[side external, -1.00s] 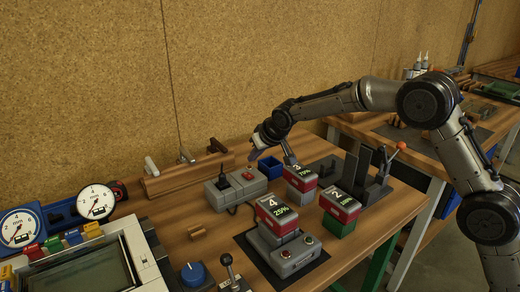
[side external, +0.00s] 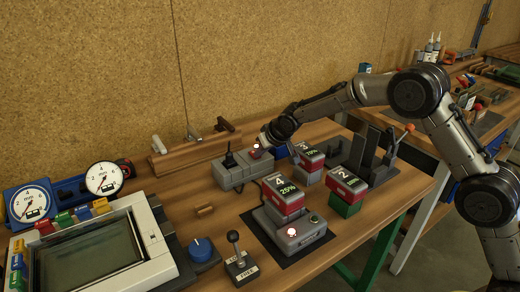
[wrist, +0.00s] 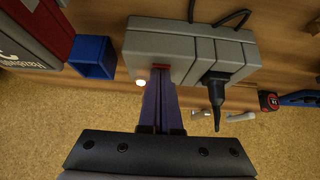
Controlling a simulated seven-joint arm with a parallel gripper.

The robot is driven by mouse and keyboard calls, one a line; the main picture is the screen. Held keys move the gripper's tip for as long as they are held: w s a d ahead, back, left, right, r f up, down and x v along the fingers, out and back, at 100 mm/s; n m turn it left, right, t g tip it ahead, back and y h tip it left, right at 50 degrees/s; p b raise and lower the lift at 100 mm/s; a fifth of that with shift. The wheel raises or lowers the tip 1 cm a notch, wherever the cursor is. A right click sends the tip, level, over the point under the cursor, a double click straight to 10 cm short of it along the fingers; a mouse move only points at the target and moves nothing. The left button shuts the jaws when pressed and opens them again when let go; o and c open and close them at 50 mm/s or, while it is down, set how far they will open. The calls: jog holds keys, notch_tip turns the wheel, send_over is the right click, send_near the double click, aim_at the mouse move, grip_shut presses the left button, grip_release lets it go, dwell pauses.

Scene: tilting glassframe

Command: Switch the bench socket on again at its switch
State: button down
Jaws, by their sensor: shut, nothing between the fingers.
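The bench socket is a grey box (side external: 232,177), also in the wrist view (wrist: 190,35). It has a red switch (wrist: 161,70) at one end and a black plug (wrist: 214,88) with a cable at the other. A small lamp (wrist: 140,82) beside the switch glows white. My gripper (wrist: 161,78) is shut and empty, its purple fingertips at the red switch and apparently touching it. Its tips partly cover the switch, so its tilt cannot be told. The grey charger (side external: 298,236) holds red battery 4 (side external: 284,193), and its left lamp (side external: 291,232) glows.
A blue bin (wrist: 93,57) stands close beside the socket. Batteries 3 (side external: 309,157) and 2 (side external: 346,184) stand to the right. A wooden rail with hooks (side external: 190,153) lies behind the socket. The bench between the socket and the dial gauges is mostly clear.

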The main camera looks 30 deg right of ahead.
jog(key=shift+r, duration=0.1)
jog(key=shift+r, duration=0.75)
jog(key=shift+r, duration=0.5)
jog(key=r, duration=0.3)
jog(key=shift+s, duration=0.2)
jog(key=s+r, duration=0.6)
jog(key=s, duration=0.2)
jog(key=shift+d, duration=0.1)
